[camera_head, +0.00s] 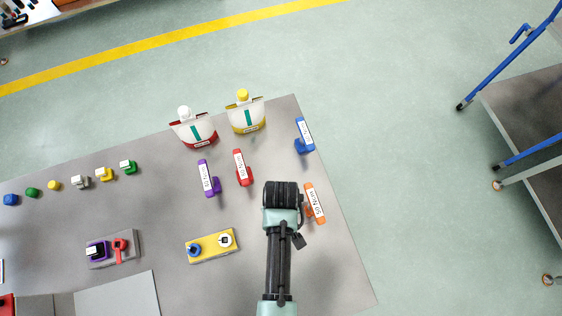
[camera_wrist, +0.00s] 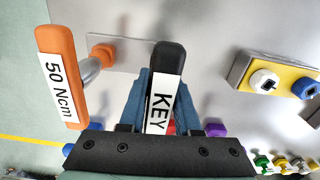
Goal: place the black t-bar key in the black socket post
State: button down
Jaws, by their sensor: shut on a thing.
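The black t-bar key (camera_wrist: 168,60) carries a white label reading KEY and shows in the middle of the wrist view. My gripper (camera_wrist: 162,98) is shut on it, with a blue finger on each side of its bar. In the head view my gripper (camera_head: 282,193) is over the right part of the table and hides the key. I cannot make out the black socket post in either view; the key and gripper cover the spot below them. I cannot tell whether the key touches anything underneath.
An orange 50 Ncm tool (camera_head: 315,203) stands close to the right of my gripper; it also shows in the wrist view (camera_wrist: 60,78). Red (camera_head: 242,167), purple (camera_head: 208,178) and blue (camera_head: 304,135) tools stand nearby. A yellow block (camera_head: 211,246) lies to the left.

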jog(key=shift+f+b, duration=0.3)
jog(key=shift+f, duration=0.2)
dwell(0.4)
jog(key=c, duration=0.5)
grip_release()
jog(key=shift+c, duration=0.2)
notch_tip(320, 180, up, 13)
jog(key=shift+b, duration=0.3)
